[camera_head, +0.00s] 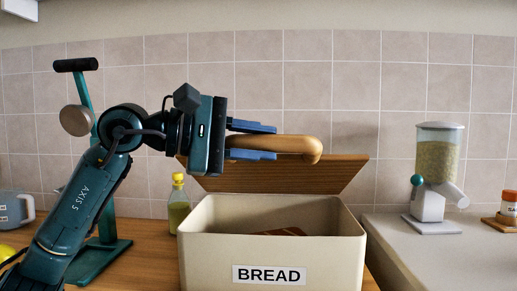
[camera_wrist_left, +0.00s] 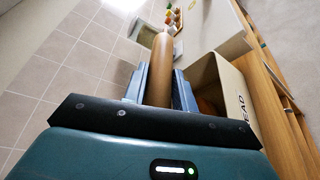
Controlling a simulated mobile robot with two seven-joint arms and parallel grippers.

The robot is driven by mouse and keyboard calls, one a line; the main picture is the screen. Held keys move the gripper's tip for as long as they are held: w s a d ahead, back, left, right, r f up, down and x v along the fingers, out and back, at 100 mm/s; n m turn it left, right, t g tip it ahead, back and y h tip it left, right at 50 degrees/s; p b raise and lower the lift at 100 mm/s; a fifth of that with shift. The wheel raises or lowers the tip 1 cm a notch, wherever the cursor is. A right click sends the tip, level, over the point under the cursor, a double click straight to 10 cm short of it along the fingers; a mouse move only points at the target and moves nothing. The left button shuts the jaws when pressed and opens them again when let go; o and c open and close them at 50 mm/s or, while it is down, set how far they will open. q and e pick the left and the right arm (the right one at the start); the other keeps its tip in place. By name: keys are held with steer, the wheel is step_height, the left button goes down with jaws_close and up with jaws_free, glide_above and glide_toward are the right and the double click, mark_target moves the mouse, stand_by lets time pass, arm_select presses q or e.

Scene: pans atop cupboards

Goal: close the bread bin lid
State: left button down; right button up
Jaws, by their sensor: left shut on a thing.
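The cream bread bin (camera_head: 210,255) with a "BREAD" label stands on the wooden worktop. Its wooden lid (camera_head: 335,175) is open, raised and tilted behind the bin's opening. A brown item (camera_head: 292,232) lies inside the bin, mostly hidden by the front wall. My left gripper (camera_head: 273,141) is above the bin, in front of the lid, its blue fingers shut on a smooth tan rod-like thing (camera_head: 300,145) with a rounded end, perhaps bread or a rolling pin. The rod (camera_wrist_left: 160,70) also shows in the left wrist view, with the bin (camera_wrist_left: 232,100) beside it. My right gripper is out of view.
A yellow-capped bottle (camera_head: 179,205) stands close to the bin's left side. A grain dispenser (camera_head: 435,175) and a small jar (camera_head: 508,207) stand on the grey counter at right. The tiled wall is behind.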

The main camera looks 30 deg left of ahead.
arm_select(q)
steer(key=s+d+f+m+t+h+b, duration=0.1)
steer(key=s+f+m+b, duration=0.2)
steer(key=f+b, duration=0.8)
steer(key=shift+s+d+f+m+t+b, duration=0.15)
steer(key=shift+s+d+m+t+b, duration=0.2)
steer(key=shift+m+b, duration=0.4)
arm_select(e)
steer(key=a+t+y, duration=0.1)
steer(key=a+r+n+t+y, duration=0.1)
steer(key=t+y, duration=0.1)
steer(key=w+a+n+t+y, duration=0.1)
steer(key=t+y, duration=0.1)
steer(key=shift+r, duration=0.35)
arm_select(q)
steer(key=c, duration=1.1)
jaws_free()
steer(key=shift+s, duration=0.1)
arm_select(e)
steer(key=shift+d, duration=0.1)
arm_select(q)
steer(key=b+v, duration=0.4)
steer(key=v, duration=0.9)
steer(key=shift+b, duration=0.35)
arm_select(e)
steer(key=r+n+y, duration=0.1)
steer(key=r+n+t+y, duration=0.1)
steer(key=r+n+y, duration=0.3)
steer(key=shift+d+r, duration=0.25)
